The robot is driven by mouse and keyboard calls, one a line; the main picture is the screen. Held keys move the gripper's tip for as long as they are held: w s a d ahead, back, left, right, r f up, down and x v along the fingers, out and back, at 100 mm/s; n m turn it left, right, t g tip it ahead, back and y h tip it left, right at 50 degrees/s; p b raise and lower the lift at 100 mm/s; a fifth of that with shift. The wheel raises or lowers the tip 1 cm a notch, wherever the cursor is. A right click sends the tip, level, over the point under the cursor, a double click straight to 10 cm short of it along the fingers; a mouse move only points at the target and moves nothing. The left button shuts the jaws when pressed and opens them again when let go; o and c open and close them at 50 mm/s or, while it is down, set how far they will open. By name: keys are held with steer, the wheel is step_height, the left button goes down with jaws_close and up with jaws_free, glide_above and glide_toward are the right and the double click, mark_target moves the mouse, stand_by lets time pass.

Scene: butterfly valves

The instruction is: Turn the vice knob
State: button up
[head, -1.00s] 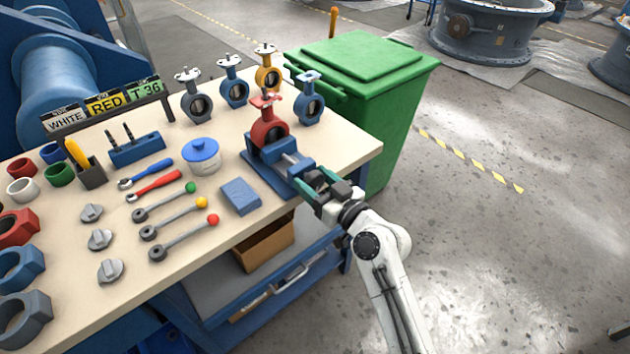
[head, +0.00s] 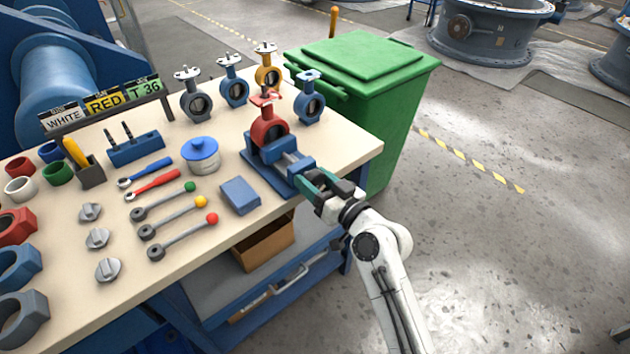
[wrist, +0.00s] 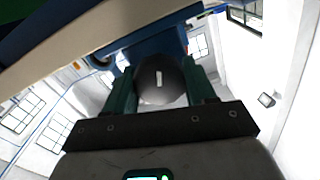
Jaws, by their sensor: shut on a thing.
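The blue vice (head: 277,168) is at the right front corner of the workbench. A red butterfly valve (head: 268,130) stands upright in its jaws. My gripper (head: 312,183) is at the front end of the vice, at the bench edge. In the wrist view the vice knob (wrist: 160,80) is a dark round piece with a light mark on its face. The green fingers of my gripper (wrist: 162,92) are on both sides of the knob and shut on it. In the head view the fingers hide the knob.
A green bin (head: 385,85) stands close behind the right end of the workbench (head: 348,150). Several other valves, such as a yellow one (head: 267,75), stand at the back. A blue block (head: 240,195) and ratchet tools lie left of the vice. Open floor lies to the right.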

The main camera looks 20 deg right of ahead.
steer(key=o, duration=1)
steer(key=shift+s, duration=0.1)
steer(key=b+v, duration=0.1)
steer(key=v, duration=0.9)
steer(key=shift+s+d+r, duration=0.1)
steer(key=shift+s+d, duration=0.05)
steer(key=shift+s, duration=0.2)
steer(key=s+f+n+g+h+p, duration=0.1)
steer(key=s+f+g+p, duration=0.4)
steer(key=s+f+g, duration=0.45)
steer(key=s+d+g+h+p, duration=0.1)
steer(key=s+g, duration=0.1)
steer(key=s, duration=0.4)
steer(key=s+d+r+m+g+h+p, duration=0.1)
steer(key=s+d+g+h, duration=0.1)
steer(key=s, duration=0.4)
steer(key=s+d+m+g+h+p, duration=0.1)
steer(key=s+g+p, duration=0.1)
steer(key=s, duration=0.5)
steer(key=shift+s+d+r+g+h, duration=0.1)
steer(key=shift+d+r+g+h, duration=0.2)
steer(key=shift+d+g+h, duration=0.1)
